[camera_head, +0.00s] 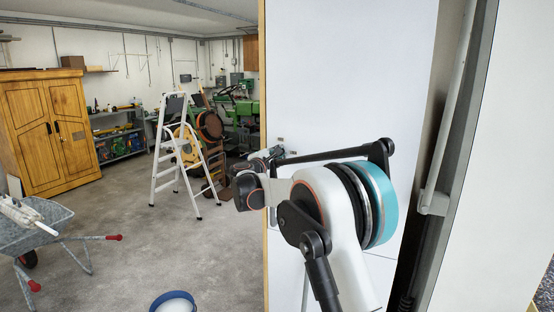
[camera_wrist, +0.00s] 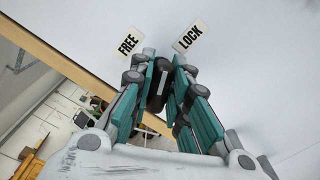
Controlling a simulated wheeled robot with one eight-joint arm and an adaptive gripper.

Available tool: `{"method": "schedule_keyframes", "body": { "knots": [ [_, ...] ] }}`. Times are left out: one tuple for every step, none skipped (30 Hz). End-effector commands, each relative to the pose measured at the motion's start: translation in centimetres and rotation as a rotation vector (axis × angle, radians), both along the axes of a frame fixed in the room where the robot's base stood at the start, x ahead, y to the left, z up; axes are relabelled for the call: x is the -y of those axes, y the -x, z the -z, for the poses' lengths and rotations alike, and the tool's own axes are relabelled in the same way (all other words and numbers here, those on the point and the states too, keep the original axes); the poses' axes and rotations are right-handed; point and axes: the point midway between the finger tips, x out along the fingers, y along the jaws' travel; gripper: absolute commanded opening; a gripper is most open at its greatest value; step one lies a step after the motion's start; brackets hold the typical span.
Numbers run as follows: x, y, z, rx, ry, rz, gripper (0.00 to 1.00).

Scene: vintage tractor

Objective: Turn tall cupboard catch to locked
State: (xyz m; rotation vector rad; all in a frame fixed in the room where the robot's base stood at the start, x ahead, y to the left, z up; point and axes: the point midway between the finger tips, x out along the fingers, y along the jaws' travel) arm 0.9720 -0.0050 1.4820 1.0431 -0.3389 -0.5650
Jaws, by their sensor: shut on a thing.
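The tall cupboard's white door (camera_head: 345,70) fills the middle of the head view, and its pale face (camera_wrist: 255,60) fills much of the wrist view. A FREE label (camera_wrist: 129,44) and a LOCK label (camera_wrist: 190,37) sit on it, left and right. The dark catch (camera_wrist: 160,85) lies below them, its upper end roughly between the two labels. My gripper (camera_wrist: 162,72) is shut on the catch, with teal-padded fingers on both sides. In the head view my gripper (camera_head: 268,155) is at the door's left side, and my arm hides the catch.
A wooden door edge (camera_wrist: 60,45) runs left of the catch. A white stepladder (camera_head: 175,150), wooden cupboard (camera_head: 45,130), wheelbarrow (camera_head: 50,220) and blue-rimmed bucket (camera_head: 174,301) stand to the left. The grey floor between them is open.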

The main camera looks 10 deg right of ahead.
Motion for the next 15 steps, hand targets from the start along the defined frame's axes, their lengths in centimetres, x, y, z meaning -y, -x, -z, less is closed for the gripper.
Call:
{"method": "schedule_keyframes", "body": {
  "knots": [
    [0.03,0.02,0.23,0.026,-0.036,0.0,0.0],
    [0.04,0.03,0.24,0.042,-0.058,0.0,0.0],
    [0.05,0.03,0.25,0.063,-0.087,0.0,0.0],
    [0.05,0.04,0.26,0.079,-0.109,0.0,0.0],
    [0.05,0.04,0.27,0.094,-0.131,0.0,0.0],
    [0.06,0.04,0.28,0.113,-0.157,0.0,0.0],
    [0.06,0.04,0.29,0.127,-0.177,0.0,0.0],
    [0.06,0.04,0.29,0.141,-0.196,0.0,0.0],
    [0.07,0.04,0.3,0.159,-0.22,0.0,0.0],
    [0.07,0.04,0.31,0.171,-0.238,0.0,0.0],
    [0.07,0.04,0.31,0.184,-0.255,0.0,0.0],
    [0.08,0.04,0.32,0.198,-0.275,0.0,0.0],
    [0.07,0.04,0.33,0.209,-0.289,0.0,0.0],
    [0.08,0.04,0.34,0.22,-0.304,0.0,0.0],
    [0.08,0.04,0.34,0.231,-0.32,0.0,0.0]
  ]
}}
